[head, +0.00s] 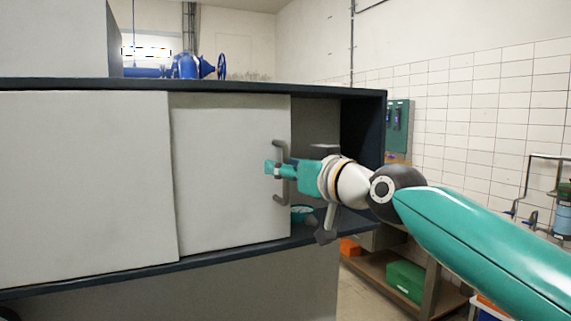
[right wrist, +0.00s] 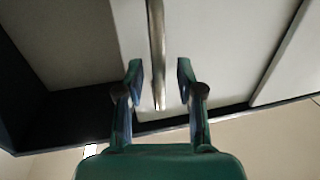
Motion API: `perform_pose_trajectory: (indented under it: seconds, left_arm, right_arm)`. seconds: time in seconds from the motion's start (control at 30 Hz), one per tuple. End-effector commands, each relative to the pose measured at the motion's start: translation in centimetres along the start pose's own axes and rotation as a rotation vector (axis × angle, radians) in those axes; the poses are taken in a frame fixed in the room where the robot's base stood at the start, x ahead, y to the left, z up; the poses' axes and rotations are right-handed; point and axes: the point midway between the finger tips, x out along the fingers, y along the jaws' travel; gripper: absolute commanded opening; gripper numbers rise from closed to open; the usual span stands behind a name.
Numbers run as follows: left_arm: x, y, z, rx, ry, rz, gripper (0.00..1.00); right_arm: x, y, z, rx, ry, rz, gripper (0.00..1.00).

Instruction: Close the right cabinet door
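The right cabinet door (head: 230,150) is a pale sliding panel with a vertical metal handle (head: 279,150) near its right edge. Right of it the cabinet stands open, showing a dark interior. My right gripper (head: 271,169) reaches in from the right at the handle's mid-height. In the right wrist view, its two fingers (right wrist: 160,72) are spread, with the handle bar (right wrist: 156,40) between them and space on both sides. The fingers do not visibly press on it. The left gripper is not in view.
The left door panel (head: 85,185) sits beside the right one. The cabinet's dark right side wall (head: 365,130) borders the opening. A teal item (head: 302,213) lies low in the opening, partly hidden. A low shelf with a green box (head: 406,280) stands behind my right arm.

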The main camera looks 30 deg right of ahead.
Motion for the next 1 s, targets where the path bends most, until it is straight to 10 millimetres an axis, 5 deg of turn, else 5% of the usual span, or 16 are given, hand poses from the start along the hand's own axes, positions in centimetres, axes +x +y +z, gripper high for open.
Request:
perform_pose_trajectory:
  seconds: [0.23,0.47,1.0]
  left_arm:
    - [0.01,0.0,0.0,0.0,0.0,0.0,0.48]
    - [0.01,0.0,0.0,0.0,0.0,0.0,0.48]
    - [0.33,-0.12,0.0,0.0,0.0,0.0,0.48]
  right_arm:
    - [0.0,0.09,0.03,0.0,0.0,0.002,0.35]
    - [-0.03,0.1,0.03,0.001,0.0,0.002,0.0]
    - [0.16,0.28,0.14,0.002,0.001,-0.004,0.0]
